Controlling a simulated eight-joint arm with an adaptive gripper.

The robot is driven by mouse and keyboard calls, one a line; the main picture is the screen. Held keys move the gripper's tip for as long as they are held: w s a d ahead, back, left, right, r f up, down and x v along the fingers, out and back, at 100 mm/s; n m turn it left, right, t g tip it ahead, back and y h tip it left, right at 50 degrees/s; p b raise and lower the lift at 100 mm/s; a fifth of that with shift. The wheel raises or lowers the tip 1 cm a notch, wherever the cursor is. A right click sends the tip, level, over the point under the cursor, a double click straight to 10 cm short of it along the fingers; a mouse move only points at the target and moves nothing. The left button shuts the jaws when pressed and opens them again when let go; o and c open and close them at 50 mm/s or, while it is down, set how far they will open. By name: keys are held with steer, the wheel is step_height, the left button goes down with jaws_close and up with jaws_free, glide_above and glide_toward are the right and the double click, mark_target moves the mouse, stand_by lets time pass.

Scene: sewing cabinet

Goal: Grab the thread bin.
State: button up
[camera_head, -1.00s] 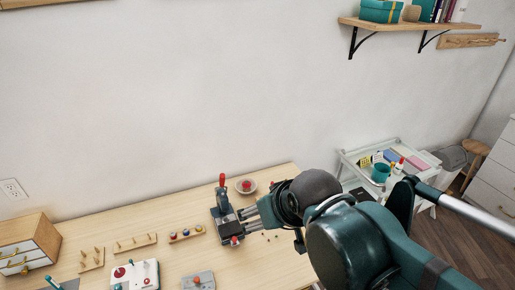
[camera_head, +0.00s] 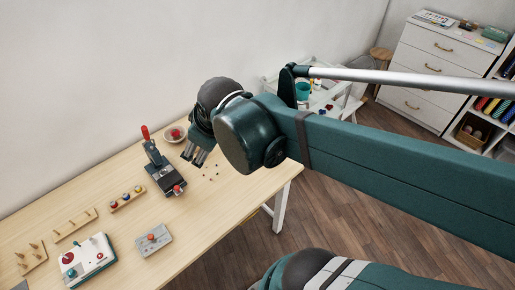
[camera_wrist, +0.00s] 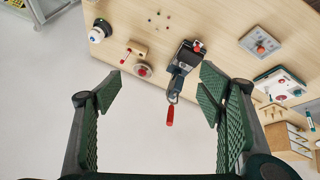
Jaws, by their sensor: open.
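My gripper (camera_head: 198,158) is open and empty above the far right end of the wooden table in the head view. In the wrist view its two ridged green fingers (camera_wrist: 158,92) stand wide apart with nothing between the pads. Nothing in view is clearly marked as the thread bin. A small tan bin (camera_head: 474,132) with dark contents sits in a low compartment of the white shelf unit at the right edge of the head view. I cannot tell whether it holds thread. It is far to the right of my gripper and does not show in the wrist view.
A white cart (camera_head: 350,108) stands behind. A white drawer unit (camera_head: 432,75) stands back right. Wooden floor between is clear.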

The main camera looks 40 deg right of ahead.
steer(key=w+d+f+n+g+h+b, duration=0.1)
steer(key=w+d+f+n+b, duration=0.1)
steer(key=d+f+n, duration=0.3)
steer(key=w+d+f+n+g+h+b, duration=0.1)
steer(key=w+d+f+n, duration=0.3)
steer(key=d+f, duration=0.6)
steer(key=w+d+f+n+g+h+b, duration=0.1)
steer(key=w+d+f+n+g+b, duration=0.1)
steer(key=d+f+n, duration=0.5)
steer(key=shift+w+d+f+n+b, duration=0.15)
steer(key=shift+d+n, duration=0.1)
steer(key=shift+d, duration=0.45)
steer(key=shift+w+d+f+n+b, duration=0.1)
steer(key=shift+w+d+n, duration=0.1)
steer(key=shift+d, duration=0.5)
steer(key=shift+w+d+f+n+b, duration=0.15)
steer(key=shift+d+n, duration=0.1)
steer(key=shift+d, duration=0.45)
steer(key=shift+s+d+f+n+g, duration=0.1)
steer(key=shift+d+f+n+g, duration=0.2)
steer(key=shift+d+f+n, duration=0.15)
steer(key=shift+d, duration=0.1)
steer(key=shift+b+x, duration=0.4)
steer(key=shift+x, duration=0.85)
steer(key=shift+b+x, duration=0.95)
steer(key=shift+x, duration=1.6)
